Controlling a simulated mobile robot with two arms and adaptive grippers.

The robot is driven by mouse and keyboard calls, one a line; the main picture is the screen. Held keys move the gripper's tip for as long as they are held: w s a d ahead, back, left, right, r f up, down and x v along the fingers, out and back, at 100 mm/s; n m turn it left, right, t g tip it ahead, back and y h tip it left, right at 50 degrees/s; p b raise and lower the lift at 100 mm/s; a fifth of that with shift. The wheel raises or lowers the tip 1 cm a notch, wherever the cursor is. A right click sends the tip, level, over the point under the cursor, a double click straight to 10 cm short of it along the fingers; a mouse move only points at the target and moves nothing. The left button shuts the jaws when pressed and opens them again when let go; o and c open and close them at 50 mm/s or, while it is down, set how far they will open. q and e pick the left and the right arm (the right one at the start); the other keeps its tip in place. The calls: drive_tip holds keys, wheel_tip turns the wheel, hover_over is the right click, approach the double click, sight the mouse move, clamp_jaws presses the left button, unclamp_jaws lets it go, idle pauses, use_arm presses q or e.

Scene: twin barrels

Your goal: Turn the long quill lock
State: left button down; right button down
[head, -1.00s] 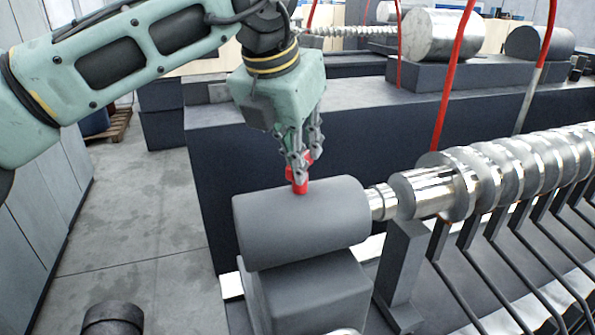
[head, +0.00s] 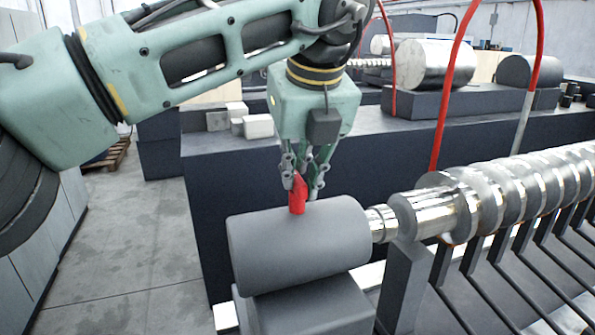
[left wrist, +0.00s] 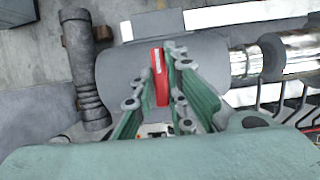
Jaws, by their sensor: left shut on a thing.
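The quill lock is a red lever (head: 297,194) standing on top of a grey cylindrical tailstock body (head: 300,245). My left gripper (head: 303,184) comes down from above and is shut on the red lever. In the left wrist view the red lever (left wrist: 160,77) lies between the fingers (left wrist: 158,88), over the grey body (left wrist: 115,70). A short metal quill (head: 381,224) runs from the body's right end to a shiny camshaft-like workpiece (head: 500,190). My right gripper is not in view.
Red hoses (head: 452,85) rise behind the workpiece. A dark bench behind carries a large metal cylinder (head: 436,64) and small pale blocks (head: 258,126). Slanted dark bars (head: 520,255) line the front right. The floor (head: 140,240) at left is clear.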

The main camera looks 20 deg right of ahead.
sight(303, 183)
use_arm(q)
drive_tip(key=shift+r+n, duration=0.1)
drive_tip(key=shift+n, duration=0.3)
drive_tip(key=c, duration=1.8)
unclamp_jaws()
drive_tip(key=shift+o, duration=0.2)
drive_tip(key=shift+s+r, duration=0.1)
drive_tip(key=shift+r, duration=0.25)
drive_tip(key=v, duration=0.4)
drive_tip(key=shift+d, duration=0.1)
drive_tip(key=s, duration=1.2)
drive_tip(key=shift+d, duration=0.25)
